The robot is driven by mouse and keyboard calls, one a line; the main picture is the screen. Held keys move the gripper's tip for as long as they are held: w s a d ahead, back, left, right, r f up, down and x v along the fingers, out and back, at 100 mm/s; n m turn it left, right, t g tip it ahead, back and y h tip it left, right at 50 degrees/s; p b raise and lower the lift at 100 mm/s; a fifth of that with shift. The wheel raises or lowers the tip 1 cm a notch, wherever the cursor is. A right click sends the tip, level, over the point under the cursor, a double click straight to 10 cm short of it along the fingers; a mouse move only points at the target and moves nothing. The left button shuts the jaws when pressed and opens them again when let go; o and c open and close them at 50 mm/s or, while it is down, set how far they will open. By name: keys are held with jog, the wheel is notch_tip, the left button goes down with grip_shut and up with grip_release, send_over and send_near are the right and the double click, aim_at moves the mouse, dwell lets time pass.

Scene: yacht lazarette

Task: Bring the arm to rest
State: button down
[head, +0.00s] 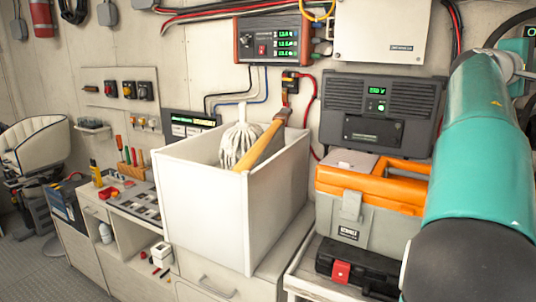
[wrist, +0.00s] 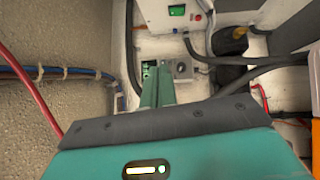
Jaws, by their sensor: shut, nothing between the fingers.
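My teal arm (head: 475,160) rises along the right side of the head view. Its gripper end is not clearly visible there. In the wrist view, my gripper (wrist: 158,76) points away from the camera with its teal fingers together and nothing held. Behind the fingertips is a pale panel with a small green terminal block and a grey fitting (wrist: 183,67). I cannot tell how far the fingertips are from it.
A white open bin (head: 205,215) holds a mop head and a wooden handle. An orange-lidded toolbox (head: 365,215) stands close to my arm, with a black case (head: 355,265) below. Dark cables (wrist: 270,75) and a red cable (wrist: 30,95) run beside my gripper.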

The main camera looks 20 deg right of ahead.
jog(key=w+a+f+t+y, duration=0.2)
jog(key=a+f+y, duration=0.2)
jog(key=a+f, duration=0.45)
jog(key=w+a+f+m+t+y, duration=0.1)
jog(key=w+a+f+t+y, duration=0.15)
jog(key=a+f, duration=0.65)
jog(key=w+a+f+t+y, duration=0.1)
jog(key=a+f+t+y, duration=0.1)
jog(key=a+f+y, duration=0.6)
jog(key=s+a+f+y, duration=0.1)
jog(key=s+a+f, duration=0.3)
jog(key=a, duration=0.6)
jog(key=s+a+f+y, duration=0.2)
jog(key=s+a+f, duration=0.2)
jog(key=a+f, duration=0.4)
jog(key=s+a+f+y, duration=0.1)
jog(key=s+a+f, duration=0.3)
jog(key=a, duration=0.8)
notch_tip(320, 180, down, 2)
jog(key=shift+a+f+g, duration=0.15)
jog(key=shift+a+g, duration=0.05)
jog(key=shift+g, duration=0.25)
jog(key=shift+d+y, duration=0.15)
jog(key=shift+y, duration=0.1)
